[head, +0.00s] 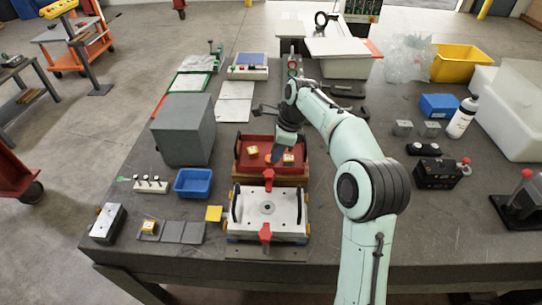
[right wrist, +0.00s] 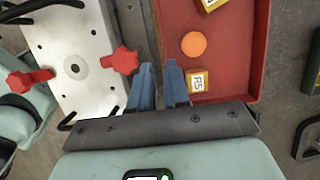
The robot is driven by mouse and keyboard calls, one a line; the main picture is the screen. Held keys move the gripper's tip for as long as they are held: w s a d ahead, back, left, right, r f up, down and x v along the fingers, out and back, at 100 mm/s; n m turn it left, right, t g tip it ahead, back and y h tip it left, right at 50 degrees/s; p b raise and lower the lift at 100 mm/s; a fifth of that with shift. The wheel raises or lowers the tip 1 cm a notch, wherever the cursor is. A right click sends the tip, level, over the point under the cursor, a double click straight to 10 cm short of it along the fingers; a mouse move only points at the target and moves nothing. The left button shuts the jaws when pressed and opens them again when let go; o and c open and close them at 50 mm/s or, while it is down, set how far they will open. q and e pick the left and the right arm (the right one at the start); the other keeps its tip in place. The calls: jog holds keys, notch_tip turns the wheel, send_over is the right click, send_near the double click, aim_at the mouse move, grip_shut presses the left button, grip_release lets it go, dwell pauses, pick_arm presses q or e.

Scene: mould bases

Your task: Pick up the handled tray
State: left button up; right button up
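The red tray (head: 245,162) has raised walls and dark side handles. It holds yellow blocks (head: 253,150) and an orange disc. It stands behind a white plate on the bench. In the right wrist view the red tray (right wrist: 232,75) fills the upper right, with the orange disc (right wrist: 194,44) and a yellow block marked R5 (right wrist: 197,81). My right gripper (head: 276,158) is over the tray in the head view. In the right wrist view its blue fingers (right wrist: 160,68) are slightly apart, with nothing seen between them. My left gripper is not in view.
The white plate (head: 287,205) with red knobs and black handles stands directly in front of the tray. A grey block (head: 184,130) and blue bin (head: 193,183) are to the left. A black device (head: 437,174) and bottle (head: 462,118) stand right.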

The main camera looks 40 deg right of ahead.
jog(key=shift+w+a+f, duration=0.1)
jog(key=shift+w+f, duration=0.15)
jog(key=shift+f, duration=0.35)
jog(key=x, duration=0.5)
jog(key=shift+d+b, duration=0.2)
jog(key=shift+b, duration=0.15)
grip_shut()
jog(key=shift+w+r, duration=0.1)
jog(key=shift+r, duration=0.05)
